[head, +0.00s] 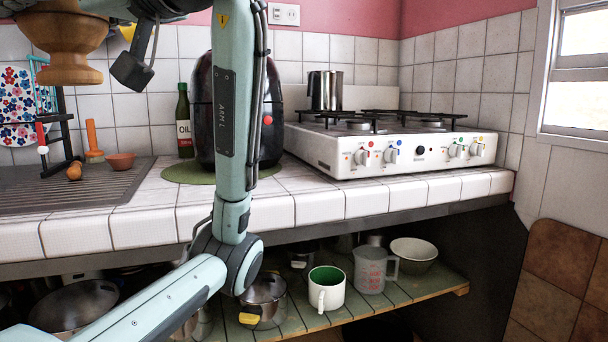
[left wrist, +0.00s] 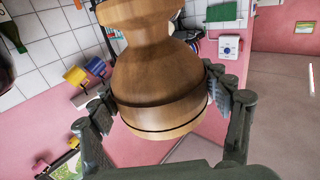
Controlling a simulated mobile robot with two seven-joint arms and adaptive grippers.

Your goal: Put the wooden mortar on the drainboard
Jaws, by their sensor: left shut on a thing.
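The wooden mortar (head: 62,45), brown and goblet-shaped with a flared foot, is at the top left of the head view, its top cut off by the picture edge. It looks raised above the drainboard (head: 105,192), a dark ribbed surface at the counter's left end. In the left wrist view, the mortar (left wrist: 158,75) fills the middle, with a finger pad against each side of its wide part. My left gripper (left wrist: 163,103) is shut on it. In the head view only a dark part of that gripper shows, right of the mortar. My right gripper is not in view.
On or near the drainboard are a small terracotta bowl (head: 121,162), an orange-handled tool (head: 93,142) and a dark rack with a flowered plate (head: 17,105). An oil bottle (head: 184,122), a dark rounded appliance (head: 202,110) and a stove (head: 390,145) stand further right.

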